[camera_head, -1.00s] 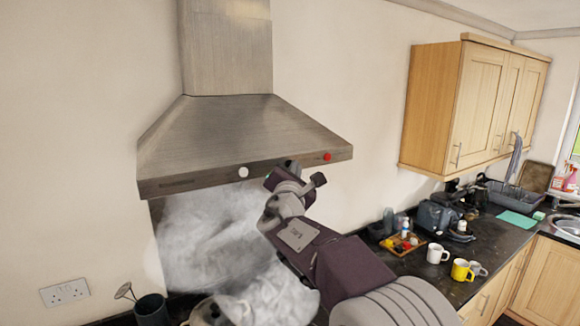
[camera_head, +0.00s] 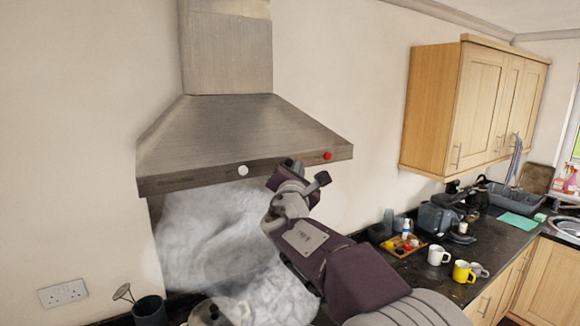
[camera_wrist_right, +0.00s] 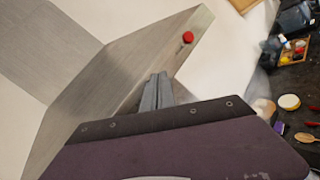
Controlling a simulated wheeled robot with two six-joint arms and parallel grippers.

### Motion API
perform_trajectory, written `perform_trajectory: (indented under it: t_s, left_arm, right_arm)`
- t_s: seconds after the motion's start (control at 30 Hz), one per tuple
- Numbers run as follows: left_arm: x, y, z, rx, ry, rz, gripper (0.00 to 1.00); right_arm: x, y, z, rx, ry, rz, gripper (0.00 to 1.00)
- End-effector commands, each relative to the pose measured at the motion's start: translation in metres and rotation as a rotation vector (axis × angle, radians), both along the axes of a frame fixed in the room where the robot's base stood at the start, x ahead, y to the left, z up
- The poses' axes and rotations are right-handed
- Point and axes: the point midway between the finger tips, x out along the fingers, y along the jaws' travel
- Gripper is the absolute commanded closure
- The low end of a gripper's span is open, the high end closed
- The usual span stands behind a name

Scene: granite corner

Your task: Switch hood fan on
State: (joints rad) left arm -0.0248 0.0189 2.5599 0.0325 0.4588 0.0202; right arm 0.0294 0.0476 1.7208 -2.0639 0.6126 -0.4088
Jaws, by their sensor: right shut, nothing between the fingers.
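The grey metal range hood (camera_head: 230,130) hangs on the wall, with a dark strip along its front edge. A white round knob (camera_head: 243,170) and a red round knob (camera_head: 327,156) sit on that strip. The red knob also shows in the right wrist view (camera_wrist_right: 188,37). My right gripper (camera_head: 290,165) is at the strip between the two knobs, shut and empty. In the right wrist view its closed fingers (camera_wrist_right: 157,88) point at the hood's front edge, apart from the red knob. I cannot tell whether the tips touch the strip. My left gripper is out of view.
Whitish steam or smoke (camera_head: 215,235) rises under the hood from a pot (camera_head: 207,314). To the right, a dark counter (camera_head: 490,238) holds mugs, a toaster (camera_head: 435,217) and a tray of small items. A wooden wall cabinet (camera_head: 470,105) hangs above it.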

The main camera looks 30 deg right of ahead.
Motion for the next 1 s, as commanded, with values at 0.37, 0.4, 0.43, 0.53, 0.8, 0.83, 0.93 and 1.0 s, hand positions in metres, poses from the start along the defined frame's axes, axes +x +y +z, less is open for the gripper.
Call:
perform_trajectory:
  t_s: [0.37, 0.4, 0.43, 0.53, 0.8, 0.83, 0.93, 1.0]
  left_arm:
    - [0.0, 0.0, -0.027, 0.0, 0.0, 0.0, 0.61]
    - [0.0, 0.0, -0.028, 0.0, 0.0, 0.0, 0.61]
    - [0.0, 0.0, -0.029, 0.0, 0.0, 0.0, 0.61]
    - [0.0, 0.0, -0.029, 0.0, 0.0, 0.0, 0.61]
    - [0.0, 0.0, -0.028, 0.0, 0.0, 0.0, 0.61]
    - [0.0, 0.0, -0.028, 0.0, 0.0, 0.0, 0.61]
    - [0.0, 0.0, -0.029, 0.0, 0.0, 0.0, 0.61]
    - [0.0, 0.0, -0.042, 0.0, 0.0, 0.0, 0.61]
  right_arm:
    - [-0.046, -0.004, -0.002, -0.001, -0.003, 0.001, 1.0]
    - [-0.05, -0.004, -0.002, 0.001, -0.002, 0.0, 1.0]
    - [-0.052, -0.004, -0.002, 0.0, -0.002, 0.0, 1.0]
    - [-0.055, -0.004, -0.001, -0.001, -0.001, 0.0, 1.0]
    - [-0.054, -0.004, 0.0, 0.0, 0.0, 0.001, 1.0]
    - [-0.054, -0.004, 0.0, 0.0, 0.0, 0.001, 1.0]
    - [-0.054, -0.004, -0.001, 0.0, 0.0, 0.001, 1.0]
    - [-0.053, -0.002, -0.016, 0.0, 0.003, 0.005, 1.0]
